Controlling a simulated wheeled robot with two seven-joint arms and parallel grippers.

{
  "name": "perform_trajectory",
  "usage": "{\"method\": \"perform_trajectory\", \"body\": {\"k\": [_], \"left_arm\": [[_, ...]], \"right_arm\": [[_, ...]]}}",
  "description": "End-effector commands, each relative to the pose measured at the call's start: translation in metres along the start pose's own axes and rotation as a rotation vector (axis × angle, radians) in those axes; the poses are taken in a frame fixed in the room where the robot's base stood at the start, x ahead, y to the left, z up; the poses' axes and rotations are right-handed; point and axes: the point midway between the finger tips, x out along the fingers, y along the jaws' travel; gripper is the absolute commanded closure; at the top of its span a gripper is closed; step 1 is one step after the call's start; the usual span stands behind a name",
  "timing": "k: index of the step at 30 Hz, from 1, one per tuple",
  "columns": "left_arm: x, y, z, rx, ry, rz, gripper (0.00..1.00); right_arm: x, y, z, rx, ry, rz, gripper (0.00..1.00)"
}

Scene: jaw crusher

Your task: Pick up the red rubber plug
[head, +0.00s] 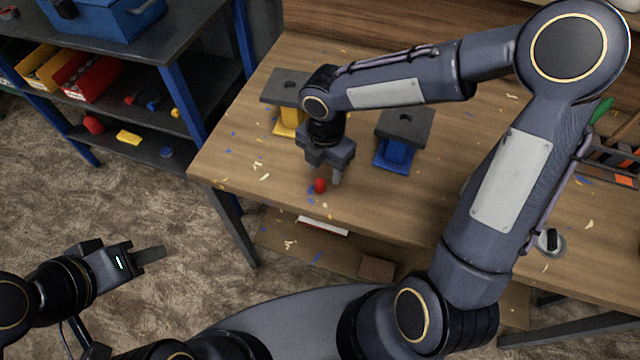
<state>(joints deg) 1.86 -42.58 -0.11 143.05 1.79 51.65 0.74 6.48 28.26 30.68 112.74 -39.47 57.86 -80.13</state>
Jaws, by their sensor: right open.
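The red rubber plug (320,185) is a small rounded red piece on the wooden table (250,165), near its front edge. My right gripper (326,178) points down from above at the plug and is open. One finger shows just right of the plug; the other finger is mostly hidden by the gripper body, and I cannot tell whether a finger touches the plug. My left gripper (150,255) is at the lower left, away from the table over the carpet. Its fingers point right, and whether they are apart cannot be made out.
A yellow-based stand (287,122) and a blue-based stand (393,153) with dark top plates stand behind my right gripper. Small coloured chips litter the table. A blue-framed shelf (130,143) with bins is at the left. An organizer rack (610,160) is at the right.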

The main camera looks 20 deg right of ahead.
Motion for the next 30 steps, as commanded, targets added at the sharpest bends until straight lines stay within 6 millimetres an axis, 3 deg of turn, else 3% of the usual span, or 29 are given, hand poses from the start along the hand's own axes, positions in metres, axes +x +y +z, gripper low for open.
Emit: {"method": "perform_trajectory", "body": {"k": [12, 21, 30], "left_arm": [[0.003, -0.001, 0.001, 0.000, 0.000, 0.000, 0.64], [0.003, -0.001, 0.001, 0.000, 0.000, 0.000, 0.64], [0.003, -0.001, 0.001, 0.000, 0.000, 0.000, 0.64]], "right_arm": [[0.055, 0.007, -0.007, 0.004, 0.002, -0.002, 0.53], [0.058, 0.007, -0.007, 0.005, 0.001, 0.000, 0.54], [0.058, 0.007, -0.007, 0.005, 0.001, 0.000, 0.94]]}}
